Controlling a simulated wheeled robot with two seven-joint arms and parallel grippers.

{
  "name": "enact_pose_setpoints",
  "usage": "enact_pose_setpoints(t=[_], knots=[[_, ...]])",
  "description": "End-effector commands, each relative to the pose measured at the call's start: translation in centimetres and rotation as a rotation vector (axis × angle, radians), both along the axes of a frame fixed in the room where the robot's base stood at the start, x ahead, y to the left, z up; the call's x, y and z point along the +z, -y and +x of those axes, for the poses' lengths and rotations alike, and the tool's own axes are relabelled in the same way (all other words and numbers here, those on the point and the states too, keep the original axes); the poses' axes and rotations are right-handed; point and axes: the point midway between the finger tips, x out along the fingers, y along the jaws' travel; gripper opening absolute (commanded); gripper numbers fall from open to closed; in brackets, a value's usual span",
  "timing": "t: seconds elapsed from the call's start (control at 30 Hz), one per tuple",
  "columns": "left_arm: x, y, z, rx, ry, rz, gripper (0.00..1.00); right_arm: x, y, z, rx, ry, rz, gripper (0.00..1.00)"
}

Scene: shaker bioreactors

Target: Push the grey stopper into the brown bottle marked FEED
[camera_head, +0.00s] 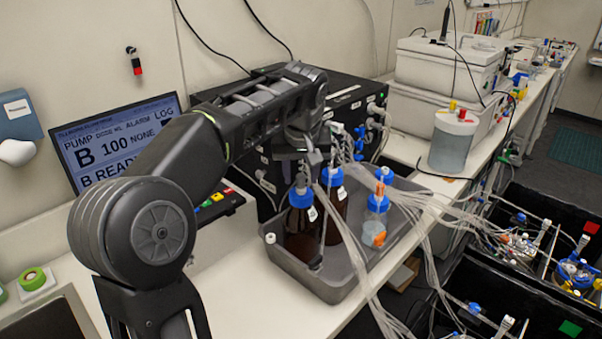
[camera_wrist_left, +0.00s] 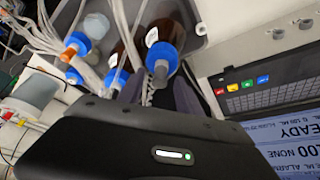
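Two brown bottles with blue caps stand upright in a grey tray (camera_head: 294,277). The front bottle (camera_head: 300,235) has a white label whose writing I cannot read; the other bottle (camera_head: 338,207) stands just behind it to the right. In the left wrist view, a grey stopper (camera_wrist_left: 161,70) shows at the blue cap of the nearer bottle (camera_wrist_left: 163,30). How deep it sits is unclear. My left gripper (camera_head: 301,172) points down just above the front bottle. Its dark fingers (camera_wrist_left: 159,92) look apart, with the stopper in line with the gap; contact is not visible. My right gripper is out of view.
A small blue-capped clear bottle (camera_head: 375,228) stands in the tray's right part. Loose clear tubes (camera_head: 357,262) hang over the tray and its front edge. A black pump unit (camera_head: 345,100) stands behind, with a screen (camera_head: 115,140) to the left.

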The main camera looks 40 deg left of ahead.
Motion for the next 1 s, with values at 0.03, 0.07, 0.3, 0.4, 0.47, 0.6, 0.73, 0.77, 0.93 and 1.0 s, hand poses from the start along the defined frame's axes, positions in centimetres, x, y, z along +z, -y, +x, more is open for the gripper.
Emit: enact_pose_setpoints(t=[0.03, 0.07, 0.3, 0.4, 0.47, 0.6, 0.73, 0.77, 0.93, 1.0], knots=[[0.0, 0.0, 0.0, 0.0, 0.0, 0.0, 0.44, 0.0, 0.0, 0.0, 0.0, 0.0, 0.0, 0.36], [0.0, 0.0, 0.0, 0.0, 0.0, 0.0, 0.44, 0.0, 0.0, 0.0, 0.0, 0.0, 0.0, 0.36], [0.0, 0.0, 0.0, 0.0, 0.0, 0.0, 0.44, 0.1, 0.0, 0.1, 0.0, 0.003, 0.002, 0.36], [0.5, 0.1, -0.1, 0.0, 0.002, 0.001, 0.44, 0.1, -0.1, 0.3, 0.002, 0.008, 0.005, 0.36], [1.1, 0.3, -0.3, -0.001, 0.004, 0.001, 0.44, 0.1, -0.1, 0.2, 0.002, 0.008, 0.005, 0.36], [3.2, 0.8, -0.9, -0.001, 0.005, 0.0, 0.44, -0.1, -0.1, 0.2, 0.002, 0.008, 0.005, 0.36], [5.4, 1.4, -1.6, -0.001, 0.004, 0.0, 0.44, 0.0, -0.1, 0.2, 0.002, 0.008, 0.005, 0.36], [6.2, 1.5, -1.7, -0.002, 0.002, 0.0, 0.44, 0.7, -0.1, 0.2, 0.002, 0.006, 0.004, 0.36], [7.3, 1.9, -2.2, -0.001, 0.001, 0.0, 0.44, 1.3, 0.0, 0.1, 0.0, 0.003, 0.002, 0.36], [7.3, 1.9, -2.3, -0.001, 0.0, 0.0, 0.44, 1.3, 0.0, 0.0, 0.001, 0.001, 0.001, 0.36]])
